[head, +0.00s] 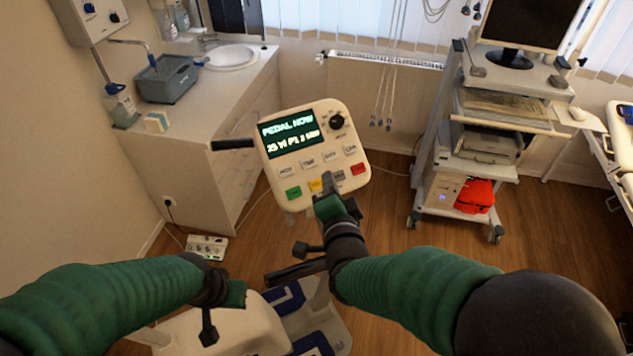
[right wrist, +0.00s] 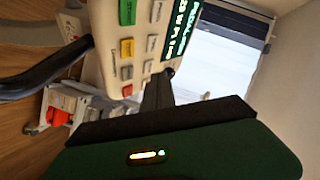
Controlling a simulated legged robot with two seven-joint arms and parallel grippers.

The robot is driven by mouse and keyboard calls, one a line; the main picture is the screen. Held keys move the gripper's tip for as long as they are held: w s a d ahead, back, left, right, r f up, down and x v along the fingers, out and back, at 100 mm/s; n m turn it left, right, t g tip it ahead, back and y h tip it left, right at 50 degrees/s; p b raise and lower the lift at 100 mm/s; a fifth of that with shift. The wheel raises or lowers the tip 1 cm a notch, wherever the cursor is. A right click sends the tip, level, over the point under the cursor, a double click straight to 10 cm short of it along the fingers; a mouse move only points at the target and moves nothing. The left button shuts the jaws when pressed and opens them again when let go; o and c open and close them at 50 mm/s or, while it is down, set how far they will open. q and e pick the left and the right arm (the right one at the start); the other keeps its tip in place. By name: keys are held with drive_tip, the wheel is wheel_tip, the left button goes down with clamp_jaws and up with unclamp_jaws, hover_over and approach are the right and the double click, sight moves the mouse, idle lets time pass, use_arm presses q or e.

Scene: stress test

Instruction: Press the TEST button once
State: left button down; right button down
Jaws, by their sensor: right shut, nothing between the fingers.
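The white control console (head: 315,155) stands in the middle of the head view, with a lit screen (head: 290,132) reading "PEDAL NOW" and a black knob (head: 337,121). Grey buttons form an upper row. Below are a green button (head: 293,193), a yellow button (head: 315,185), grey ones and a red button (head: 358,169). The labels are too small to read surely, so I cannot pick out TEST. My right gripper (head: 327,181) is shut and empty at the console's lower edge, hiding part of the lower row; contact is unclear. Its fingers (right wrist: 157,90) show beside the console (right wrist: 110,45) in the right wrist view. My left gripper (head: 222,308) hangs low at left.
A black handlebar (head: 232,144) sticks out left of the console. A counter with a sink (head: 232,57) and a grey-blue bin (head: 166,79) is at left. A wheeled cart (head: 450,150) with a monitor and a red bag (head: 474,195) stands at right. Wooden floor lies between.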

drive_tip(key=s+d+r+p, duration=0.2)
drive_tip(key=s+r, duration=0.1)
drive_tip(key=r, duration=0.1)
drive_tip(key=shift+s+r+p, duration=0.2)
drive_tip(key=shift+r+p, duration=0.1)
drive_tip(key=shift+r, duration=0.1)
drive_tip(key=shift+a, duration=0.1)
idle(0.3)
